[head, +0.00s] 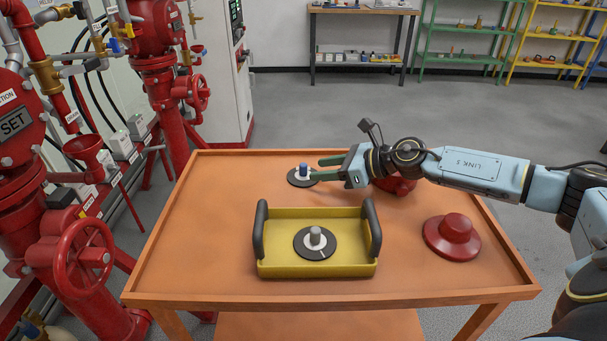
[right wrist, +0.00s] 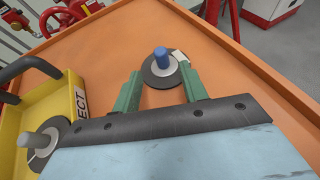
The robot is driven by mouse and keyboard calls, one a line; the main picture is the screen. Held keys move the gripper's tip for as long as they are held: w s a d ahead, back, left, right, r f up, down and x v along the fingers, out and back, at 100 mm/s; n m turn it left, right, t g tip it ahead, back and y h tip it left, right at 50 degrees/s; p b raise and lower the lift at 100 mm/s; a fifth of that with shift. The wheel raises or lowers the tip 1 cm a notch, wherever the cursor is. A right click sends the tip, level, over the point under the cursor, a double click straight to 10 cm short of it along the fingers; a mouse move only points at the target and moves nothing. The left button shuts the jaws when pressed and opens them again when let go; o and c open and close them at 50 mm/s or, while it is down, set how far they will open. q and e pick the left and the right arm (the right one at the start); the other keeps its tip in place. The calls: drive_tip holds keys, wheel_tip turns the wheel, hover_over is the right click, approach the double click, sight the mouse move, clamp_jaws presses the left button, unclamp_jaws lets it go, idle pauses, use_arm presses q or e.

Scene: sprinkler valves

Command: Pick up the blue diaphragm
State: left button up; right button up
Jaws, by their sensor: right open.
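The blue diaphragm is a dark disc with a pale centre and an upright blue stem (head: 303,170). It lies flat on the orange table (head: 200,235) toward the back, behind the yellow tray. In the right wrist view the blue stem (right wrist: 161,56) stands just beyond and between the two green fingertips. My right gripper (head: 322,169) is open and empty, low over the table, its fingers pointing left at the diaphragm. It also shows in the right wrist view (right wrist: 164,84). I cannot tell whether a finger touches the disc. My left gripper is not in view.
A yellow tray (head: 318,270) with dark handles holds a grey-stemmed diaphragm (head: 315,241). A red flanged cap (head: 452,238) sits at the table's right. Another red part (head: 398,186) is partly hidden behind my right arm. Red valves and pipes (head: 80,255) stand left of the table.

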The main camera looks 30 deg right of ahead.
sight(309, 169)
drive_tip(key=shift+x, duration=2.35)
drive_tip(key=shift+w+d+r, duration=0.1)
drive_tip(key=shift+d+r, duration=0.05)
drive_tip(key=shift+d, duration=0.05)
drive_tip(key=shift+c, duration=0.4)
clamp_jaws()
